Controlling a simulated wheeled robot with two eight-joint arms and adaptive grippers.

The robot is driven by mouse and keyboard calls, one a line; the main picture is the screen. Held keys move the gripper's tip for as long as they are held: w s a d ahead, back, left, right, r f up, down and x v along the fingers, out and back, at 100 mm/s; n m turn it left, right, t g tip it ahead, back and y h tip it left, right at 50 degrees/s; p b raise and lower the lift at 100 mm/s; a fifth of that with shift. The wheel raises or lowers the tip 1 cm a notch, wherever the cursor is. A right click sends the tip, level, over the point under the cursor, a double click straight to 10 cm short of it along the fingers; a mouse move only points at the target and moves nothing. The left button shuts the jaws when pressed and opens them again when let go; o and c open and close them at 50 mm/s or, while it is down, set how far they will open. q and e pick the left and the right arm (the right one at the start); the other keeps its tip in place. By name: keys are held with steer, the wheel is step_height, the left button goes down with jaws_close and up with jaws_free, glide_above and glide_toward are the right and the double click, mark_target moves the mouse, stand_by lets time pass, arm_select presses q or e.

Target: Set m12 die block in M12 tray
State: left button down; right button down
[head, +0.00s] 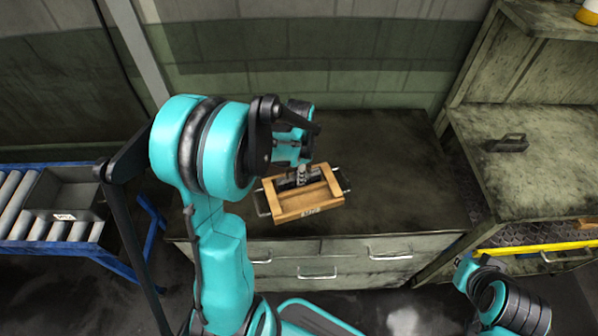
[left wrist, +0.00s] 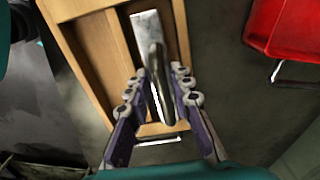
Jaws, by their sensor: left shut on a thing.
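A wooden tray (head: 310,208) with metal side handles and a small front label, too small to read, sits on the dark bench top. It fills the upper left of the left wrist view (left wrist: 80,8). My left gripper (head: 303,162) is over the tray, pointing down. It is shut on the upright metal handle of the die block (left wrist: 147,27), between both fingers in the left wrist view (left wrist: 160,82). The block is within the tray's outline; I cannot tell whether it touches the floor. My right arm is at the lower right; its gripper's fingers cannot be made out.
A dark block with a handle (head: 507,144) lies on the right-hand shelf unit. A grey bin (head: 66,197) stands on a roller conveyor at left. A red container (left wrist: 285,40) shows in the left wrist view. The bench top (head: 395,165) right of the tray is clear.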

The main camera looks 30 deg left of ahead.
arm_select(q)
steer(key=shift+f, duration=0.15)
steer(key=c, duration=1.3)
jaws_free()
steer(key=shift+c, duration=0.2)
